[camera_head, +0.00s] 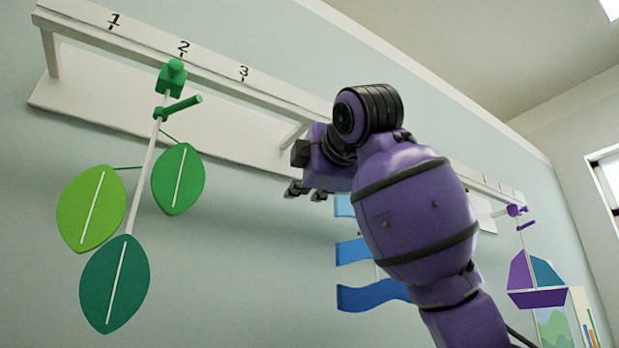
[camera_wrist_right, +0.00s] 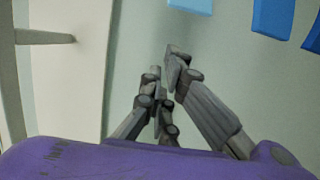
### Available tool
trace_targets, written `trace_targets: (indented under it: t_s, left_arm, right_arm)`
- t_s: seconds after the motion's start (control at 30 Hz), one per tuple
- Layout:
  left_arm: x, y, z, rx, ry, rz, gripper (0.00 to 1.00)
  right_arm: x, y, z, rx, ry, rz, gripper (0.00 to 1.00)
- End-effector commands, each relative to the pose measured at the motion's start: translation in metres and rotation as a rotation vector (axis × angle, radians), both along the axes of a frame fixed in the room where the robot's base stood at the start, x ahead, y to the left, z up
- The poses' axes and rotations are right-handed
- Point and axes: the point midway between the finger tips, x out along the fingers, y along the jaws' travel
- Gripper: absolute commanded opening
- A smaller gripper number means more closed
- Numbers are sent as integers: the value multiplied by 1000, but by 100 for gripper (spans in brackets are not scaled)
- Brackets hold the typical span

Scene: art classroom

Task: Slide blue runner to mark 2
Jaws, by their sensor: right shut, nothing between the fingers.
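A white wall rail (camera_head: 215,75) carries the marks 1, 2 (camera_head: 183,47) and 3 (camera_head: 244,72) at its left part. The blue mobile (camera_head: 368,294), with wavy blue strips, hangs behind my right arm; its runner on the rail is hidden. Some of its strips also show in the right wrist view (camera_wrist_right: 272,16). My right gripper (camera_head: 306,191) is just below the rail, left of the blue strips, shut and empty. Its fingers (camera_wrist_right: 166,78) show close together in the wrist view, apart from the blue strips. My left gripper is out of view.
A green runner (camera_head: 172,76) with a handle and a leaf mobile (camera_head: 91,207) hangs just below mark 2. A purple runner (camera_head: 516,210) with a boat mobile (camera_head: 537,297) is at the far right. The rail between green runner and my gripper looks clear.

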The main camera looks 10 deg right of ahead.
Motion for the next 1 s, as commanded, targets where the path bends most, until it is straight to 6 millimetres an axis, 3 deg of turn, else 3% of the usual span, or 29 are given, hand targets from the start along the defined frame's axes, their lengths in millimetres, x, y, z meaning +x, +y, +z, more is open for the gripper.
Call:
trace_targets:
  t_s: [0.2,0.67,0.77,1.0]
  left_arm:
    - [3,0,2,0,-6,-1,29]
    - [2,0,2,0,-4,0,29]
    - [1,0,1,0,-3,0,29]
    - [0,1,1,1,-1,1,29]
  right_arm:
    - [5,-24,3,3,-5,-1,0]
    - [8,-30,2,2,-4,-2,0]
    - [13,-44,2,4,-3,-4,0]
    - [35,-106,2,6,-1,-7,0]
